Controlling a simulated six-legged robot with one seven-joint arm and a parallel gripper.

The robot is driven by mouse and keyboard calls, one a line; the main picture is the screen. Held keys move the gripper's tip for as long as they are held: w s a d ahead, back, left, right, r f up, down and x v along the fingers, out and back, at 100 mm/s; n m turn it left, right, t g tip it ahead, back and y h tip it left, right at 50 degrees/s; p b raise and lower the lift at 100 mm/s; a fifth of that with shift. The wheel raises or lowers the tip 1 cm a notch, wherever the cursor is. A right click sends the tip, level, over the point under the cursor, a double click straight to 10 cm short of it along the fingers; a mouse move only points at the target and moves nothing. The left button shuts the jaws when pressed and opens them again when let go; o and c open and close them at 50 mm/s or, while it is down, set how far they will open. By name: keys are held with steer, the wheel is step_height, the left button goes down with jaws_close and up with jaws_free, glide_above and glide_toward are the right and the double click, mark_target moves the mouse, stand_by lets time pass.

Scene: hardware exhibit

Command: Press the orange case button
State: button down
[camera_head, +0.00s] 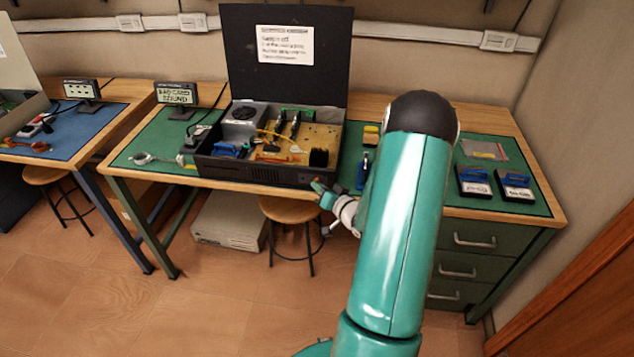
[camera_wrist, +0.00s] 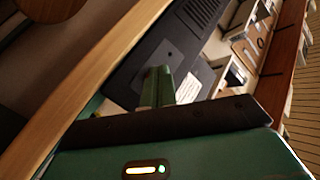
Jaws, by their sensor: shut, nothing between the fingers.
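The open black computer case (camera_head: 262,172) stands on the green mat of the middle bench, its lid raised behind it with a white paper sheet. In the wrist view, its dark front panel (camera_wrist: 185,30) fills the upper middle, with a small dark mark on it just above my fingertips. My gripper (camera_head: 317,185) is at the right end of the case's front face. In the wrist view, my gripper (camera_wrist: 158,75) has its green fingers together, empty and pointing at the panel. I cannot clearly make out an orange button; my fingers may hide it. I cannot tell whether they touch the panel.
The bench's wooden front edge (camera_wrist: 60,120) runs close beside my gripper in the wrist view. Two blue-handled items (camera_head: 473,182) lie on the mat at right. A small display (camera_head: 177,94) stands left of the case.

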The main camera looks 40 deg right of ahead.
steer(key=shift+s+a, duration=0.1)
steer(key=shift+a, duration=0.05)
steer(key=shift+s+a, duration=0.45)
steer(key=shift+a, duration=0.1)
steer(key=s+a, duration=0.1)
steer(key=a, duration=0.1)
steer(key=s+a, duration=0.2)
stand_by(0.6)
stand_by(0.7)
